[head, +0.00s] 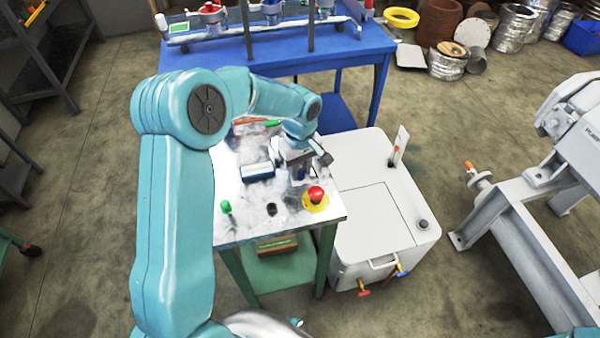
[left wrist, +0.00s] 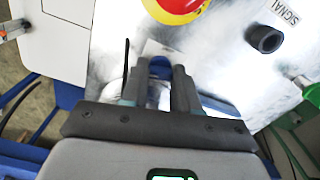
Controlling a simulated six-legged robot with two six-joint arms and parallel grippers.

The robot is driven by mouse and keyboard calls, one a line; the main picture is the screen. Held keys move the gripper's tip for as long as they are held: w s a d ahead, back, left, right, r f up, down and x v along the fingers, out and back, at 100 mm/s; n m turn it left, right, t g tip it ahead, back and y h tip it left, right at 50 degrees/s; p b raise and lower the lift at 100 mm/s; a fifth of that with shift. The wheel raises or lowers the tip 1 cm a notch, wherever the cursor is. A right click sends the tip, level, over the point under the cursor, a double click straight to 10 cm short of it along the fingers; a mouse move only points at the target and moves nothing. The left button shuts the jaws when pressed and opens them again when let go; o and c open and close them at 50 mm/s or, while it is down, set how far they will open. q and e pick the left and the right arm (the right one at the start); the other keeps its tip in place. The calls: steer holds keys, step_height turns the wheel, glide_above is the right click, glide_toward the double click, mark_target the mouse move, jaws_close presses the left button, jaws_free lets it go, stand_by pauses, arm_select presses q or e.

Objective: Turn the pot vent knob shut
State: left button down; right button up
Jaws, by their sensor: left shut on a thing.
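My left gripper (head: 299,176) reaches down over the metal-topped stand (head: 236,228), behind the red button. In the left wrist view its fingers (left wrist: 163,80) are shut on a blue knob (left wrist: 160,66), which I take for the pot vent knob. Only the knob's rounded blue end shows between the fingertips; the rest is hidden by the fingers. I cannot tell its turn angle. In the head view the gripper covers most of it. My right gripper is in neither view.
A red button on a yellow base (head: 316,197), a black knob (head: 271,209) and a green knob (head: 225,207) stand close by on the stand. A white cabinet (head: 372,225) adjoins on the right. A blue table (head: 350,60) stands behind. Grey machinery (head: 530,215) is farther right.

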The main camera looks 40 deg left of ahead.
mark_target(300, 171)
arm_select(q)
steer(key=shift+f+n, duration=0.2)
steer(key=shift+n, duration=0.4)
steer(key=shift+r+n+b, duration=0.2)
steer(key=shift+n+b, duration=0.1)
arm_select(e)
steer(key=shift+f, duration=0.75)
arm_select(q)
steer(key=c, duration=0.8)
jaws_free()
steer(key=shift+a, duration=0.1)
steer(key=shift+c, duration=0.2)
step_height(300, 171, up, 16)
steer(key=p, duration=0.1)
steer(key=shift+r, duration=0.2)
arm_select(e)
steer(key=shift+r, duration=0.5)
